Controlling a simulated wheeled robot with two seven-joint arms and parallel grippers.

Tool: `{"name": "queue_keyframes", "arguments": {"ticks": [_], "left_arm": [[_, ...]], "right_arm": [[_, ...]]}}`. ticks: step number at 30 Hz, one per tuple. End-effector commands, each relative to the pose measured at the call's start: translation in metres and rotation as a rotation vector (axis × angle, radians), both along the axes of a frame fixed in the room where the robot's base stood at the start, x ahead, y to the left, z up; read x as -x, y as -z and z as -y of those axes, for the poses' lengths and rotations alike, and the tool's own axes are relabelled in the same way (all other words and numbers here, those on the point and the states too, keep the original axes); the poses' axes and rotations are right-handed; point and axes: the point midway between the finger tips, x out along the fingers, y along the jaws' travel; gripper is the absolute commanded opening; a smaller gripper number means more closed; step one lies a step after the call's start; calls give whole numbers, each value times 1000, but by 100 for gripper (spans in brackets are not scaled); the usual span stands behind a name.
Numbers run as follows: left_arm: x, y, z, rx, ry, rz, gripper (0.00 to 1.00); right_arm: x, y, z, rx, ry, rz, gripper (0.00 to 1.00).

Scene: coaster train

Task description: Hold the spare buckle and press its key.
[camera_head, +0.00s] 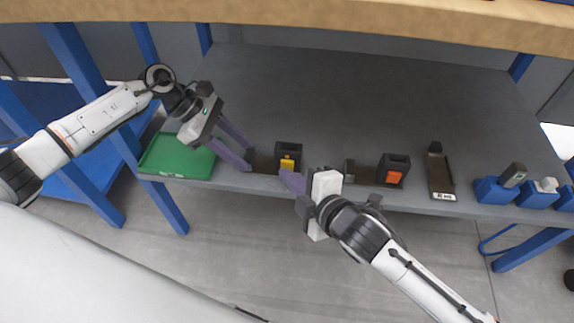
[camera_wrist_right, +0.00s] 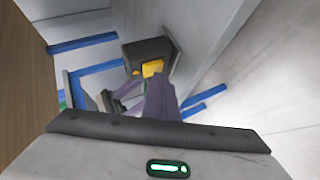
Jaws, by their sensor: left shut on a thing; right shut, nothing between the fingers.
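A dark buckle (camera_head: 288,150) with a yellow key (camera_head: 287,164) stands at the shelf's front edge, on a brown bracket (camera_head: 266,164). I take it for the spare buckle. My left gripper (camera_head: 247,162) is shut on the upright end at the left of this bracket; its fingers partly hide that end. My right gripper (camera_head: 285,175) is shut and empty, its fingertips just in front of the yellow key. In the right wrist view, the buckle (camera_wrist_right: 146,50) is ahead and the closed fingers (camera_wrist_right: 158,80) overlap the lower part of the yellow key (camera_wrist_right: 152,68); contact is not certain.
A similar buckle (camera_head: 395,160) with an orange key stands to the right. Further right are a brown holder (camera_head: 439,177) and several blue blocks (camera_head: 493,191). A green tray (camera_head: 178,157) is at the left. The grey shelf (camera_head: 360,100) is clear behind.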

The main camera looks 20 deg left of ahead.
Motion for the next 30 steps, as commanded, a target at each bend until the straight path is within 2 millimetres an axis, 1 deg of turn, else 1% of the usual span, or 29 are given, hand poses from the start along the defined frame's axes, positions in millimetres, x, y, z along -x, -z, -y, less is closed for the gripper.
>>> {"name": "queue_keyframes", "arguments": {"ticks": [17, 20, 30], "left_arm": [[0, 1, 1, 0, 2, -1, 0], [1, 1, 1, 0, 2, -1, 0], [1, 1, 1, 0, 2, -1, 0]], "right_arm": [[-6, 0, -1, -1, 0, 1, 0], [-4, 0, -1, -1, 0, 1, 0], [12, 0, 3, -1, 1, 0, 0]]}}
